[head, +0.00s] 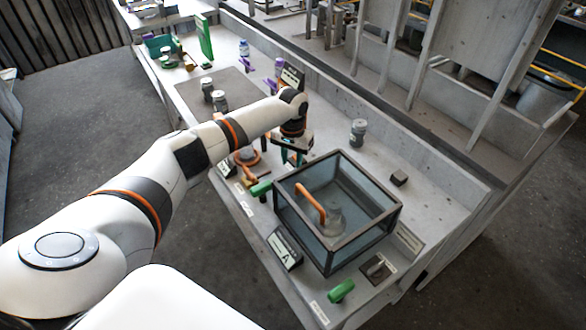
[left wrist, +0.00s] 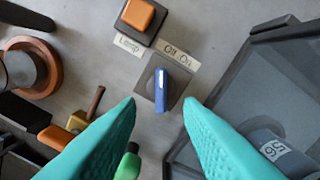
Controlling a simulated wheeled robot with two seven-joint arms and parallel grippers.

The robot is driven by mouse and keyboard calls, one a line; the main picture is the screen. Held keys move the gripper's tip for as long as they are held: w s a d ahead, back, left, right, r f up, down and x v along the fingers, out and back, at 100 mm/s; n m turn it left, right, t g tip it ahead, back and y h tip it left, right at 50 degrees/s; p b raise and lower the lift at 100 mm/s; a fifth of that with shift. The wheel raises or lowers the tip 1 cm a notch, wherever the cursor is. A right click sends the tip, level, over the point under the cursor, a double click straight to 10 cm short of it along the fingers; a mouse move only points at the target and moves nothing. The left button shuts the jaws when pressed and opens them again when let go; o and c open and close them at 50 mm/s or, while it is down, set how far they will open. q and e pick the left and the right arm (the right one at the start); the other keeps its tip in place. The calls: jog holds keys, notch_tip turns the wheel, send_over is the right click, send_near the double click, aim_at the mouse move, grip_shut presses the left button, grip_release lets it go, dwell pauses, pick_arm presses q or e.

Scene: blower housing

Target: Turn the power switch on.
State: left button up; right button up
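A blue rotary knob (left wrist: 160,92) sits on a dark square plate, beside a label reading "Off On" (left wrist: 178,54). Its white mark points up in the left wrist view, nearer the "Off" word. My left gripper (head: 293,160) is open and empty over the bench. In the left wrist view its two teal fingers (left wrist: 159,102) are spread, with the knob showing in the gap between their tips. I cannot tell how far the tips are above it. In the head view the knob is hidden by my gripper. My right gripper is not in view.
A dark-framed glass box (head: 373,241) with an orange handle (head: 313,202) inside stands close beside my left gripper. An orange button (left wrist: 139,13) labelled "Lamp" is near the knob. A grey jar (head: 358,132) and a small dark block (head: 399,178) stand behind the box.

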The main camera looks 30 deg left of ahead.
pick_arm(q)
notch_tip(320, 180, down, 4)
jog(key=shift+w+d+f, duration=0.1)
jog(key=shift+w+f, duration=0.05)
jog(key=shift+f, duration=0.55)
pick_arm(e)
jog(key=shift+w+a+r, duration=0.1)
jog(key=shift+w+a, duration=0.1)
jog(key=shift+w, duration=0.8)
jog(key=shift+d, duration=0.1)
pick_arm(q)
grip_shut()
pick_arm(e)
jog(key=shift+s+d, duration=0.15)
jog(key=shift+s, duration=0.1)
